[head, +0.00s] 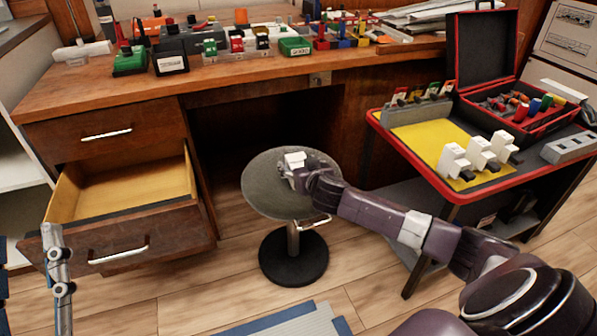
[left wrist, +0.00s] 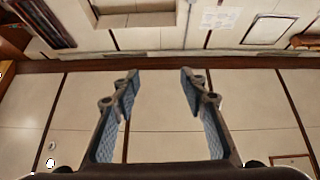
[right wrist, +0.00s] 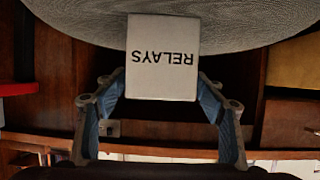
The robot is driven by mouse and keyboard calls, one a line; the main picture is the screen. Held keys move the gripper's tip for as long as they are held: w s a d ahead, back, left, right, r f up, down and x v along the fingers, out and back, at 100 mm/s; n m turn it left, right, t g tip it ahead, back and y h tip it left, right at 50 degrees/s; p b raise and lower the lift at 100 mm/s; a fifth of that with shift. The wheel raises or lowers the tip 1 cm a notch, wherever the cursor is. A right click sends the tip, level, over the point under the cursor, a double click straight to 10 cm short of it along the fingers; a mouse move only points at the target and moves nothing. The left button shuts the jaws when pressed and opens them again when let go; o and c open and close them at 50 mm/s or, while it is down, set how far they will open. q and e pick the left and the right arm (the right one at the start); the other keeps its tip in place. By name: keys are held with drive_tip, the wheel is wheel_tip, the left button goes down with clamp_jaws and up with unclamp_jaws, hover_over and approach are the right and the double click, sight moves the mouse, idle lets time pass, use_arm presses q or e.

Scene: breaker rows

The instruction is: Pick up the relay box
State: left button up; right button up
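The relay box (head: 294,160) is a small white box on the round grey stool (head: 262,192) in the head view. In the right wrist view the relay box (right wrist: 162,58) shows its face with RELAYS written upside down. My right gripper (head: 296,172) is at the box, and its fingertips (right wrist: 163,80) are spread at the box's two side edges. I cannot tell whether they press on it. My left gripper (left wrist: 158,78) is open and empty in the left wrist view, facing floor and wall, away from the box.
A wooden desk (head: 225,75) with an open drawer (head: 125,190) stands behind and left of the stool. A red-edged table (head: 425,170) with an open case (head: 515,105) and breakers stands right. Beneath the desk is empty space.

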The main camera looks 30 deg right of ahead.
drive_tip(key=c, duration=1.2)
drive_tip(key=shift+c, duration=1)
drive_tip(key=shift+r, duration=0.2)
